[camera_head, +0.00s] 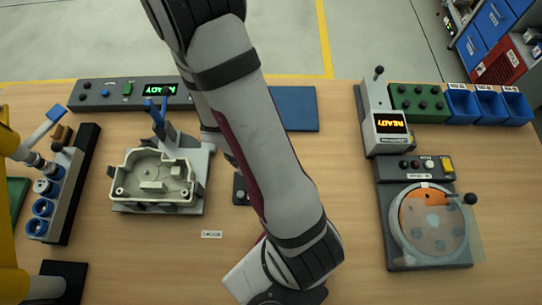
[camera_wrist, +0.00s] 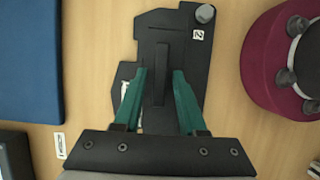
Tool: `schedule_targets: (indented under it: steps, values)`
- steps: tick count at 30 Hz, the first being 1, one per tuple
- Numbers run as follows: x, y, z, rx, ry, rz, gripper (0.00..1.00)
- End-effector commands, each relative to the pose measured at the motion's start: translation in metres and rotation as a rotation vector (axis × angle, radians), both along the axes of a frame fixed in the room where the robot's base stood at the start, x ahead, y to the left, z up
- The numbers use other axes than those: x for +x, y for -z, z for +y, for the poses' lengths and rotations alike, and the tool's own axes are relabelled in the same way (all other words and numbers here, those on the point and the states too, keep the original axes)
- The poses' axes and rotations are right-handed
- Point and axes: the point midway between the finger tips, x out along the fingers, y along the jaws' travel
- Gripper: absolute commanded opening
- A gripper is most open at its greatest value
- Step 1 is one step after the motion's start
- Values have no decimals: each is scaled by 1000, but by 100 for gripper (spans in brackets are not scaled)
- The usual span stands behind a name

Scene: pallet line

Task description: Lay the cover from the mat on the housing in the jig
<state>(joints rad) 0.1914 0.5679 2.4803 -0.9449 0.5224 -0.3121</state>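The dark cover (camera_wrist: 190,90) shows in the wrist view, with a raised rib, a grey knob and a small label at its far end. It appears over bare wood, apart from the blue mat (camera_wrist: 28,60). My gripper (camera_wrist: 160,72) has its green fingers on either side of the rib, with a visible gap on both sides. Whether the fingertips reach down to the cover is hard to tell. In the head view my arm hides the gripper and most of that area. The pale housing (camera_head: 135,187) sits open-topped in the jig (camera_head: 192,160), left of my arm. The mat's visible part (camera_head: 295,108) is bare.
Blue-handled clamps (camera_head: 157,117) stand behind the housing. A READY panel (camera_head: 105,97) lies along the back. A rack with blue-ringed parts (camera_head: 45,205) stands left; a station with a round orange plate (camera_head: 425,225) stands right. The wood between arm and right station is clear.

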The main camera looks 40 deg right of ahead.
Motion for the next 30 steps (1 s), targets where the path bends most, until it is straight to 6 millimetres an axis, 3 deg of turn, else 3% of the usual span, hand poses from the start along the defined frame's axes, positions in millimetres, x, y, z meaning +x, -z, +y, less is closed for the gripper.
schedule_targets:
  steps: [1,6,20,23,30]
  values:
    - [0,0,0,0,0,0,30]
    - [0,0,0,0,0,0,0]
    - [1,-3,0,-1,-1,-1,0]
    - [2,-15,-1,-4,1,-6,0]
    - [2,-78,0,-2,2,-9,0]
